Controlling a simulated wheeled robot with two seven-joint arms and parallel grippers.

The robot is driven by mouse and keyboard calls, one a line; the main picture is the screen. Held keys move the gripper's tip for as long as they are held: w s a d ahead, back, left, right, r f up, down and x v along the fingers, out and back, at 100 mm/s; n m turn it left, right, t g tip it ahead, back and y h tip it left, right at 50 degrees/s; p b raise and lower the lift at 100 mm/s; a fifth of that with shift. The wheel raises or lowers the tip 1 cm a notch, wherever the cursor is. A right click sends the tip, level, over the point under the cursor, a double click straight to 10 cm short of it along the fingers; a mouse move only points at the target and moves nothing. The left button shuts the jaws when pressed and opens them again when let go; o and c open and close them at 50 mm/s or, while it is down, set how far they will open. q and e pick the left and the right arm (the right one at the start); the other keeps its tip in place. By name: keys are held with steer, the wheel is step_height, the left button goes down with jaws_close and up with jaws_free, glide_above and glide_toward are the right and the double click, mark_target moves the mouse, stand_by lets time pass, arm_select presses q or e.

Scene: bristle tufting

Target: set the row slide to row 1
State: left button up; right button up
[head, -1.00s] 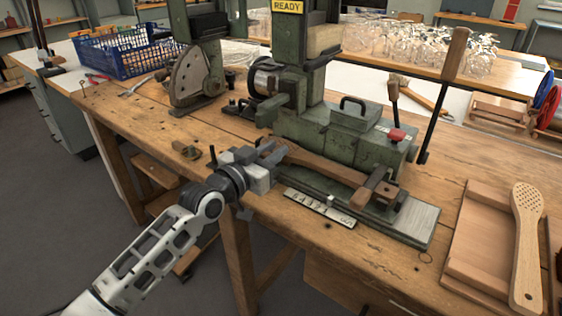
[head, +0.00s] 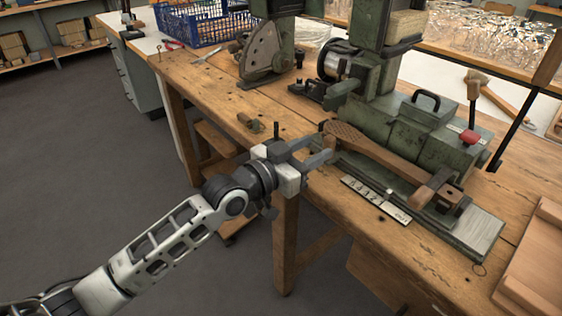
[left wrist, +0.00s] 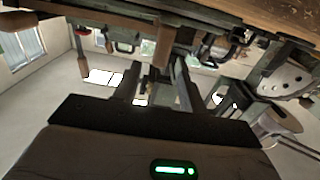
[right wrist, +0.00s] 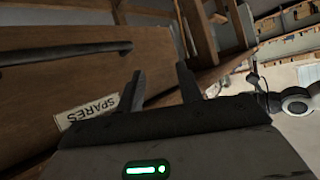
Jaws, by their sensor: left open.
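The row slide (head: 482,236) is a low metal bed along the front of the green machine. My right gripper (right wrist: 160,82) is open and empty, facing a wooden front labelled SPARES (right wrist: 88,112).
The green machine (head: 400,125) stands behind the slide, with a red knob (head: 469,137). A wooden tray (head: 535,265) lies at the right. A small brass-coloured part (head: 250,122) and a blue crate (head: 200,22) are on the bench further left. Floor left of the bench is clear.

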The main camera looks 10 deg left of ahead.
arm_select(q)
steer(key=v, duration=0.8)
steer(key=shift+s, duration=0.2)
arm_select(e)
steer(key=shift+w+r, duration=0.1)
steer(key=shift+w, duration=0.05)
arm_select(q)
steer(key=shift+a, duration=0.1)
steer(key=s+f+n+g+y+p, duration=0.2)
steer(key=s+f, duration=0.4)
steer(key=s, duration=0.3)
steer(key=s+a+f+n+g+y+p, duration=0.1)
steer(key=s+f+n+g+y+p, duration=0.1)
steer(key=s+f+y+p, duration=0.3)
steer(key=s+f+n, duration=0.1)
steer(key=s+f, duration=0.1)
steer(key=s, duration=0.1)
steer(key=shift+s+a, duration=0.3)
steer(key=shift+s, duration=0.1)
arm_select(e)
steer(key=shift+d+r+g, duration=0.15)
steer(key=shift+r, duration=0.45)
steer(key=shift+d+r+g, duration=0.15)
steer(key=shift+r, duration=0.45)
